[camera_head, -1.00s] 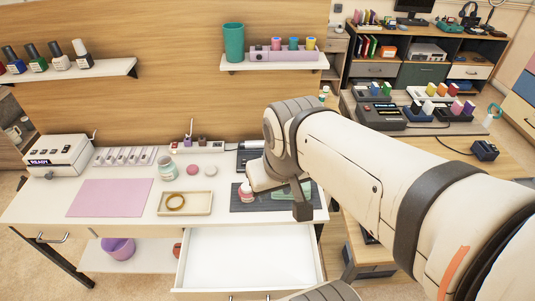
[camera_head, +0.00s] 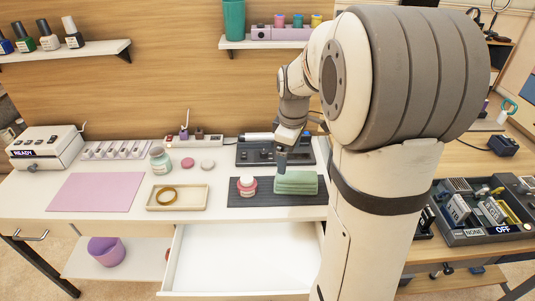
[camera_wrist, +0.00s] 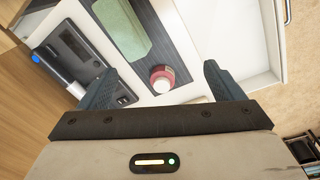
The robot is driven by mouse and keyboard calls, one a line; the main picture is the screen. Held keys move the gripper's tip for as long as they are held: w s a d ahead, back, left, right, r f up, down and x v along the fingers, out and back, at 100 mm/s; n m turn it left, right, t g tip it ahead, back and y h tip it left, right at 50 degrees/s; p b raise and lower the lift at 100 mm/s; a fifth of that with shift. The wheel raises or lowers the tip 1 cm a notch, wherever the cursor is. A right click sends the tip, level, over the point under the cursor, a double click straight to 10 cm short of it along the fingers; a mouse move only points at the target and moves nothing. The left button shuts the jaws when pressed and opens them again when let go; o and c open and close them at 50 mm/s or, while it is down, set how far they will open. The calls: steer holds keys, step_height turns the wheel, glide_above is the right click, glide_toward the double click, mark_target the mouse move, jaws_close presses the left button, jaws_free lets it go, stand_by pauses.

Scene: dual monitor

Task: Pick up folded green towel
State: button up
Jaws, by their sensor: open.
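The folded green towel (camera_head: 296,183) lies on a dark mat (camera_head: 262,199) at the right end of the white desk. In the wrist view the towel (camera_wrist: 122,28) is at the top, beyond my fingertips and left of the middle. My gripper (camera_wrist: 160,85) is open and empty, its two fingers spread wide. In the head view my gripper (camera_head: 281,160) hangs above the back left of the towel, and my arm covers the area right of it. A pink bottle with a white cap (camera_head: 247,186) stands on the mat just left of the towel; it also shows in the wrist view (camera_wrist: 162,78).
A dark device (camera_head: 252,154) sits behind the mat. A tray with a ring (camera_head: 163,204), a jar (camera_head: 160,162) and a pink sheet (camera_head: 96,192) are to the left. An open, empty white drawer (camera_head: 240,255) juts out in front. A shelf (camera_head: 265,43) hangs above.

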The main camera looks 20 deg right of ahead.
mark_target(298, 175)
steer(key=w+d+f+n+b, duration=0.1)
steer(key=w+d+f, duration=0.1)
steer(key=f, duration=0.3)
steer(key=w+d+f+n+b, duration=0.2)
steer(key=f, duration=0.3)
steer(key=w+d+f+n+g+b, duration=0.1)
steer(key=w+d+f, duration=0.1)
steer(key=f, duration=0.3)
steer(key=shift+w+d+f, duration=0.15)
steer(key=shift+w+d, duration=0.15)
steer(key=shift+d, duration=0.1)
steer(key=f, duration=0.4)
steer(key=w+f, duration=0.1)
steer(key=f, duration=0.1)
steer(key=shift+a+b, duration=0.1)
steer(key=shift+b, duration=0.3)
steer(key=shift+r, duration=0.1)
steer(key=c, duration=1.1)
